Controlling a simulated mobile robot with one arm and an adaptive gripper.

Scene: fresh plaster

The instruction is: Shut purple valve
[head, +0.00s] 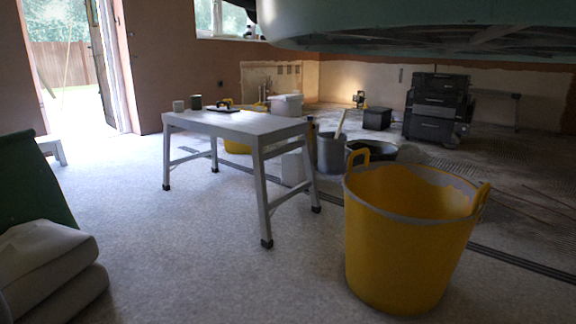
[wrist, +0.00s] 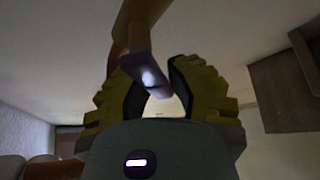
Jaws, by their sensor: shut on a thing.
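In the wrist view my gripper (wrist: 157,82) has its two yellow-ridged, dark-padded fingers closed around the purple valve's handle. The handle (wrist: 142,62) looks a dull greyish purple, with a bright glint near its lower end. It slants down from upper left to the space between the fingers. Above it an orange-brown pipe or body (wrist: 133,25) runs up out of the picture. Which way the valve is turned is not clear from this view. The head view shows neither the valve nor my gripper.
In the head view a grey work platform (head: 235,124) stands mid-room with small items on it. A yellow tub (head: 405,245) stands front right. Pale sacks (head: 45,262) lie at lower left. Dark stacked toolboxes (head: 437,108) stand at the back. Open floor (head: 150,240) lies left of the platform.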

